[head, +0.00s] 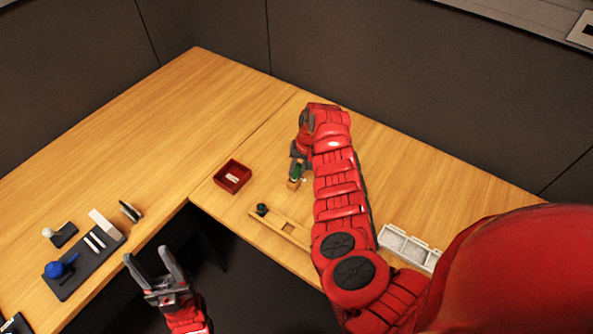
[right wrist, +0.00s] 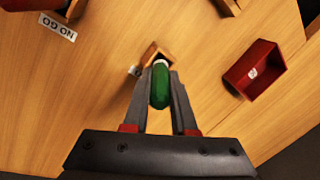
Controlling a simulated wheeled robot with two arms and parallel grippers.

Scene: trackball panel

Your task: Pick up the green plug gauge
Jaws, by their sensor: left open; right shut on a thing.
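The green plug gauge (right wrist: 160,88) is between the two fingers of my right gripper (right wrist: 161,84) in the right wrist view. In the head view the green gauge (head: 298,170) shows small below my right gripper (head: 297,165). My right gripper is shut on it. Its far end is at a small wooden block (right wrist: 152,50); whether it is still seated there I cannot tell. The block also shows in the head view (head: 293,185). My left gripper (head: 148,264) is open and empty, in front of the table edge at lower left.
A red box (head: 232,177) with a white label stands left of my right gripper. A wooden rack (head: 278,224) lies near the front edge. A white compartment tray (head: 408,247) is at right. A dark mat (head: 82,262) bears a blue object (head: 61,269). A NO GO label (right wrist: 58,27) is on the table.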

